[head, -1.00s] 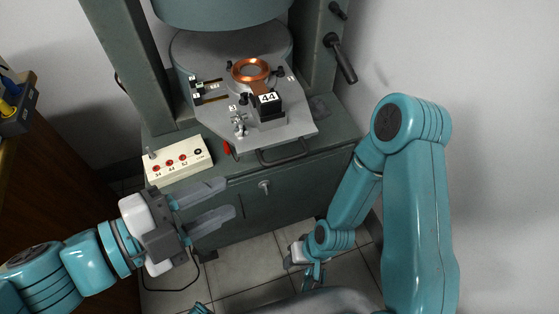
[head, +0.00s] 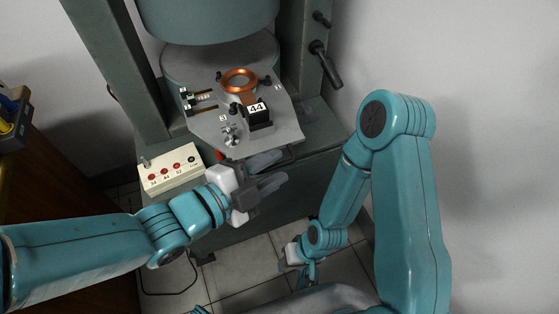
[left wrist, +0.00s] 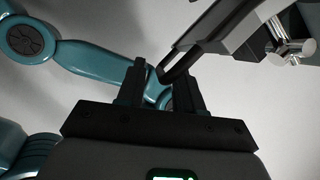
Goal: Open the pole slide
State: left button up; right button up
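The pole slide (head: 278,130) is a grey plate under the big teal cylinder, carrying a copper ring (head: 239,80) and a black block marked 44 (head: 258,116). A dark handle (head: 293,154) is at its front edge. My left gripper (head: 281,167) is open at the handle, its fingers pointing right and partly covering it. In the left wrist view the handle (left wrist: 176,67) shows at the fingertips, its bend between the two fingers (left wrist: 160,85); I cannot tell whether they touch. My right gripper (head: 308,270) hangs low above the floor; its fingers are too small to read.
A cream control box (head: 171,170) with red buttons stands left of the slide. A silver clamp (head: 230,136) sits on the plate; its silver knob shows in the left wrist view (left wrist: 290,52). A black lever (head: 325,65) is on the right column. Tiled floor is open below.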

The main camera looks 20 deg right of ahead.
pick_arm(q)
jog(key=shift+x, duration=1.1)
pick_arm(e)
jog(key=shift+w+f, duration=0.1)
jog(key=shift+f, duration=0.1)
pick_arm(q)
jog(key=shift+c, duration=0.3)
grip_shut()
